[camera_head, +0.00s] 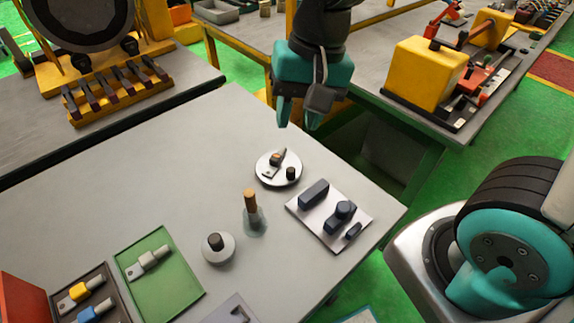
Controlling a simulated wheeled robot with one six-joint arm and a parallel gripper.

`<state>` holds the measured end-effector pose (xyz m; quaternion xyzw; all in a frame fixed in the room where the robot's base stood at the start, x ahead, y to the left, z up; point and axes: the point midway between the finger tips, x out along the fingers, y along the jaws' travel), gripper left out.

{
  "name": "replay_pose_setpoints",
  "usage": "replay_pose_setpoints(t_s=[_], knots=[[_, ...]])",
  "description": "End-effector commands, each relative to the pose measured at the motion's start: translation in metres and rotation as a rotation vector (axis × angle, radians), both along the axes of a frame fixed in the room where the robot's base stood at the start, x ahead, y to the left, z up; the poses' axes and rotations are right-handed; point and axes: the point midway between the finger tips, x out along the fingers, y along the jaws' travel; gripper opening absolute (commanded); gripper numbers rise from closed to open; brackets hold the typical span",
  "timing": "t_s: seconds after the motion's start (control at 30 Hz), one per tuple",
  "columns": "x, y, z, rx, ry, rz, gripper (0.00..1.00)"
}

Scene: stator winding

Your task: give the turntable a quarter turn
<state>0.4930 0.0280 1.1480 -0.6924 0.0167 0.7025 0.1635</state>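The turntable appears to be the white round disc (267,180) near the right part of the grey table. A dark and tan part with a light tab (274,162) lies on it, and a short dark peg (291,173) stands near its right edge. My gripper (298,120) hangs in the air above and beyond the disc, in the upper middle of the view. Its teal fingers point down and are apart, with nothing seen between them. The gripper is not touching the disc.
A light plate (314,228) with dark blocks lies right of the disc. A brown-topped post (250,203) and a smaller disc with a dark knob (217,254) stand nearer. A green tray (178,284) lies at left. The table's left middle is clear.

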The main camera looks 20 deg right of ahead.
Motion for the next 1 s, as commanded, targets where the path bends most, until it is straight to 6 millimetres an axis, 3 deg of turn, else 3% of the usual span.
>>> replay_pose_setpoints(t_s=[0.1,0.2,0.33,0.57,1.0], knots=[[0.042,-0.012,-0.028,-0.079,0.074,-0.4,0.36],[0.066,-0.021,-0.048,-0.132,0.104,-0.676,0.36],[0.085,-0.028,-0.064,-0.171,0.114,-0.906,0.36],[0.092,-0.031,-0.086,-0.189,0.119,-1.003,0.36],[0.09,-0.03,-0.182,-0.19,0.122,-0.996,0.36]])
